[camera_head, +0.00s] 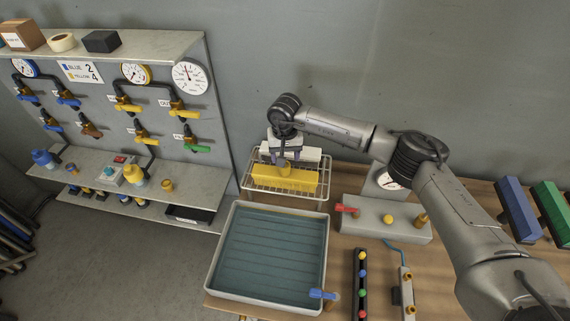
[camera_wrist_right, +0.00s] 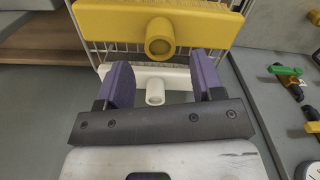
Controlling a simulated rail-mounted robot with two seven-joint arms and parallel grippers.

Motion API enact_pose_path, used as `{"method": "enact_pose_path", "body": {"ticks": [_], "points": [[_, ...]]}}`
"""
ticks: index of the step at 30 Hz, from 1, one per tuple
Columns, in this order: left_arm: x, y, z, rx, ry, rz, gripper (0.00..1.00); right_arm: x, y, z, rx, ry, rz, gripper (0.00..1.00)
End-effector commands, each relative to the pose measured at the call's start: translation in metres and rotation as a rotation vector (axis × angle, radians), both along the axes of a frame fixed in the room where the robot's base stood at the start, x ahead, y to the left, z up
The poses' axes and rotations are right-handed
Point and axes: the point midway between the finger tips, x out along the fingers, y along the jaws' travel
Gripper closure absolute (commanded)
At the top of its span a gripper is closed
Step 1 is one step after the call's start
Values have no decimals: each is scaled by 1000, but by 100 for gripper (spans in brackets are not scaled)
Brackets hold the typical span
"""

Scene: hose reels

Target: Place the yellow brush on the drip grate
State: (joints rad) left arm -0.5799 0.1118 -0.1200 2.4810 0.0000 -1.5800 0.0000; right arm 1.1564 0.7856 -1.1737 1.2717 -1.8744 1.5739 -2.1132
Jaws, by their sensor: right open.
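The yellow brush (camera_head: 285,178), a long block with a round knob, rests on the wire rack (camera_head: 246,186), which looks like the drip grate, behind the basin. In the right wrist view the yellow brush (camera_wrist_right: 110,22) and its knob lie beyond my fingertips. My right gripper (camera_head: 284,158) is over the rack, just behind the yellow brush's knob in the head view. In the wrist view my right gripper (camera_wrist_right: 163,75) has its purple-padded fingers apart, with nothing clamped between them. A white block with a knob (camera_wrist_right: 155,90) shows below the yellow brush. My left gripper is not in view.
A shallow basin (camera_head: 211,270) with blue-green slats or liquid stands in front of the rack. A grey valve block (camera_head: 352,220) is to its right. Blue (camera_head: 517,209) and green (camera_head: 553,213) blocks lie at the far right. A panel of valves and gauges (camera_head: 110,130) stands left.

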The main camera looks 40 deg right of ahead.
Motion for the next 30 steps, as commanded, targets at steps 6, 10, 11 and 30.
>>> {"method": "enact_pose_path", "body": {"ticks": [6,10,11,30], "points": [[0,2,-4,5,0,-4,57,0,0,38,0,-2,0,39],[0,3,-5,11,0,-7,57,0,0,53,0,-1,0,39],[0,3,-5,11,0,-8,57,0,0,55,0,0,0,39],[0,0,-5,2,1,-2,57,1,1,65,5,-7,-14,39]]}}
